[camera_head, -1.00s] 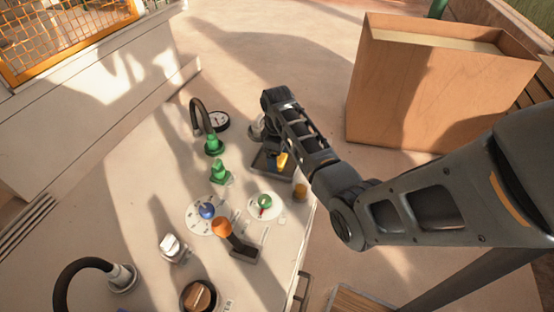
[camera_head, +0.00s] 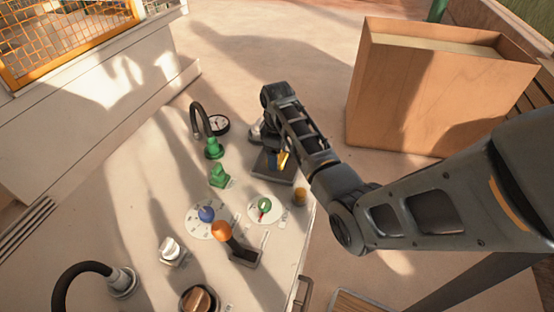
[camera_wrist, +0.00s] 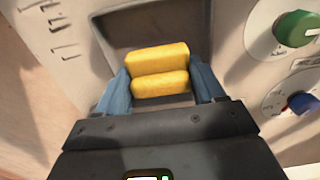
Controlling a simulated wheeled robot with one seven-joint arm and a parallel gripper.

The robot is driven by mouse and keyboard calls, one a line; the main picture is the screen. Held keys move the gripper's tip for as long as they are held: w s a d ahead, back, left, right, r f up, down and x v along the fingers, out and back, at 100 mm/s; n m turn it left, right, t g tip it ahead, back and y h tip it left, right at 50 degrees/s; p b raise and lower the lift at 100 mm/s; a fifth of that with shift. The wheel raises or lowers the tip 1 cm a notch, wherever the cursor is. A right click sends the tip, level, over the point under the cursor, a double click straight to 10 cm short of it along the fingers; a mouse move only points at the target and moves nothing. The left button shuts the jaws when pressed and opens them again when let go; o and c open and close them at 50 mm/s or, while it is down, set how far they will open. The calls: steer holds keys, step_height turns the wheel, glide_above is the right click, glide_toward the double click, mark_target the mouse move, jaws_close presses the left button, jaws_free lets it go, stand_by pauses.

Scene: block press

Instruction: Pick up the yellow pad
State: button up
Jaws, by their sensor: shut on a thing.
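The yellow pad (camera_wrist: 160,72) fills the space between the two blue fingers of my gripper (camera_wrist: 162,80) in the wrist view. It shows as two yellow bars side by side, so I cannot tell whether it is one grooved piece. My gripper is shut on it, with a finger against each end. A dark, shallow tray (camera_wrist: 190,32) lies around and beyond the pad. In the head view the yellow pad (camera_head: 284,160) is a small patch beside a blue finger, above or in the dark tray (camera_head: 278,173); any gap beneath is unclear.
Left of the tray are a green knob (camera_head: 218,176) and a bent black hose (camera_head: 197,118). Nearer are dials with a blue knob (camera_head: 207,214) and a small green knob (camera_head: 265,204), plus an orange ball-topped lever (camera_head: 222,231). A large wooden box (camera_head: 425,100) stands at the right.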

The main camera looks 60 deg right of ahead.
step_height(320, 180, up, 2)
steer(key=shift+w, duration=0.1)
steer(key=s+d+r, duration=0.3)
steer(key=s+r, duration=0.3)
steer(key=s, duration=0.5)
steer(key=shift+s+r, duration=0.2)
steer(key=shift+r, duration=0.15)
